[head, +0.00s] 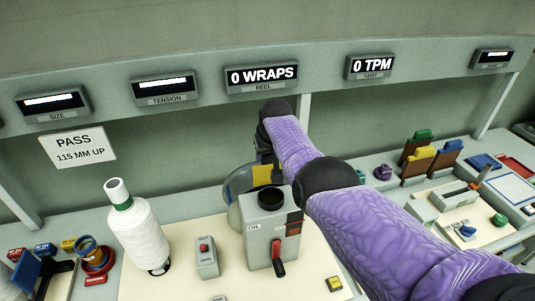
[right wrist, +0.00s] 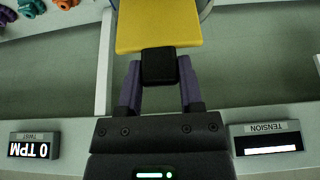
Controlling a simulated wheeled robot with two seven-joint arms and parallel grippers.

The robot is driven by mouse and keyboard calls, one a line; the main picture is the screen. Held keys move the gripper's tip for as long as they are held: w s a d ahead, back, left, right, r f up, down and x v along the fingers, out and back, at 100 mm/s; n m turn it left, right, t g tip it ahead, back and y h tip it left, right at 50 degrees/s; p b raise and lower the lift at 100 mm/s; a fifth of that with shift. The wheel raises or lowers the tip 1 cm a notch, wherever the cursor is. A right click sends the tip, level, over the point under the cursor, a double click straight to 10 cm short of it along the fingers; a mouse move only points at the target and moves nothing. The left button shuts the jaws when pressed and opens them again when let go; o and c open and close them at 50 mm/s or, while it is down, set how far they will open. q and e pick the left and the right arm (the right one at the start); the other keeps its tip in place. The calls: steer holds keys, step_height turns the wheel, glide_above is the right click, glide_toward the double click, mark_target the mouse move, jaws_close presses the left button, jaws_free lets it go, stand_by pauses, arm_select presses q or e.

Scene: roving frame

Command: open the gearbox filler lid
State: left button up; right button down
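In the right wrist view the yellow lid (right wrist: 158,28) has a black tab (right wrist: 159,68). My right gripper (right wrist: 160,80) has its two fingers on either side of this tab and looks shut on it. In the head view my purple right arm hides part of the area behind the gearbox. My left gripper is not in view.
A white thread spool (head: 140,235) and a grey switch box (head: 206,257) stand left of the gearbox. A red-handled lever (head: 279,262) is on its front. A clear round part (head: 238,183) is behind it. Displays (head: 262,77) line the shelf above.

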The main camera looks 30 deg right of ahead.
steer(key=shift+w+d+r, duration=0.1)
steer(key=shift+w, duration=0.15)
stand_by(0.3)
steer(key=c, duration=0.5)
jaws_free()
steer(key=shift+o, duration=1.3)
steer(key=shift+w, duration=0.15)
steer(key=p+v, duration=0.3)
steer(key=shift+r+p, duration=0.25)
steer(key=shift+p, duration=0.1)
steer(key=v, duration=0.6)
steer(key=shift+s, duration=0.35)
